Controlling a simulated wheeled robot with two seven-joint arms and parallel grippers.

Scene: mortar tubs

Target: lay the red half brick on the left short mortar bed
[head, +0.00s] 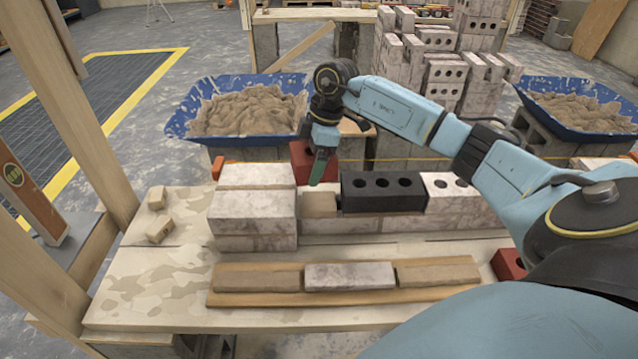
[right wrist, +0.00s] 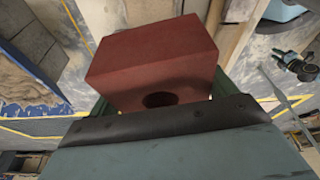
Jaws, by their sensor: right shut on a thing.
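My right gripper (head: 321,165) is shut on the red half brick (head: 301,158), held above the back of the wall and partly hidden behind the fingers. In the right wrist view the red half brick (right wrist: 155,60) fills the jaws, with a dark round hole facing the camera. A short tan mortar bed (head: 320,204) lies low and left of the black brick, right of the pale bricks; the held brick is above and behind it. A small jointed teal and dark part (right wrist: 300,66) at the wrist view's right edge may be my left gripper; its jaws are unclear.
A black three-hole brick (head: 382,191) and pale bricks (head: 252,205) flank the gap. In front, a plank carries tan strips (head: 258,277) and a pale brick (head: 350,275). Blue mortar tubs (head: 180,125) stand behind. A wooden post (head: 90,120) rises at left.

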